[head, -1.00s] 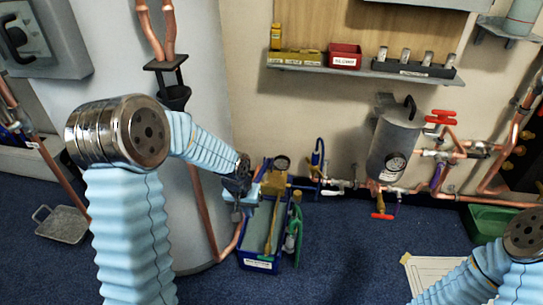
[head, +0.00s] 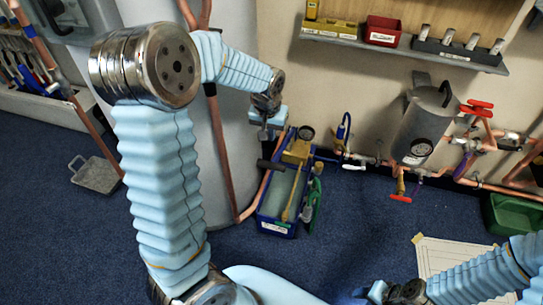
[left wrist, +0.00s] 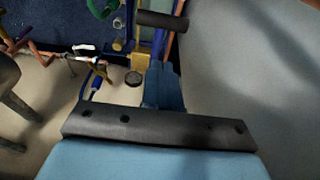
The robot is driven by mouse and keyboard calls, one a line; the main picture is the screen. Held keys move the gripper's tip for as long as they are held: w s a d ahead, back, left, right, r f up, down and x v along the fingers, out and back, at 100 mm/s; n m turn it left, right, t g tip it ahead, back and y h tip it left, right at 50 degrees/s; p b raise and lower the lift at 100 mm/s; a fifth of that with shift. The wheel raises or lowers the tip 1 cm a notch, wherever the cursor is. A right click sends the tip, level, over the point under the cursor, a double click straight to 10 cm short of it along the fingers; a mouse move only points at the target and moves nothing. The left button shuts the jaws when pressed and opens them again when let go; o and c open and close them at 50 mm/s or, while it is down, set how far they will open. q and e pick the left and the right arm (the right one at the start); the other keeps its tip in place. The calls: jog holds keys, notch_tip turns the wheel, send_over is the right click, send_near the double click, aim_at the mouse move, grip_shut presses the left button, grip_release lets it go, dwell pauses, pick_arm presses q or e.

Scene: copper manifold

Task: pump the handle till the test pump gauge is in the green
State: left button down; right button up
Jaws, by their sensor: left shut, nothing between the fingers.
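The test pump (head: 277,226) is a blue box with a brass-coloured top, standing on the floor by the wall. Its round gauge (head: 306,133) is at the back; its needle and any green band are too small to read. The handle's black grip (head: 270,165) sticks out left over the box and also shows in the left wrist view (left wrist: 162,19). My left gripper (head: 265,134) is shut and empty, above and apart from the grip. Its blue fingers (left wrist: 163,90) show in the wrist view. My right gripper (head: 372,292) is low at the bottom edge, its jaws unclear.
A large grey cylinder (head: 222,170) stands left of the pump. A green hose (head: 313,205) is at the pump's right side. Copper pipework with red-handled valves (head: 476,106) and a grey vessel (head: 424,125) is on the right. A white sheet (head: 450,262) lies on the blue floor.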

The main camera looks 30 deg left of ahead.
pick_arm(q)
send_near(272, 162)
jog(key=x, duration=0.5)
jog(key=shift+w+a+f, duration=0.1)
jog(key=shift+w+a, duration=0.05)
jog(key=shift+w, duration=0.15)
jog(key=shift+s+f, duration=0.15)
jog(key=shift+f, duration=0.55)
pick_arm(e)
jog(key=shift+f, duration=0.1)
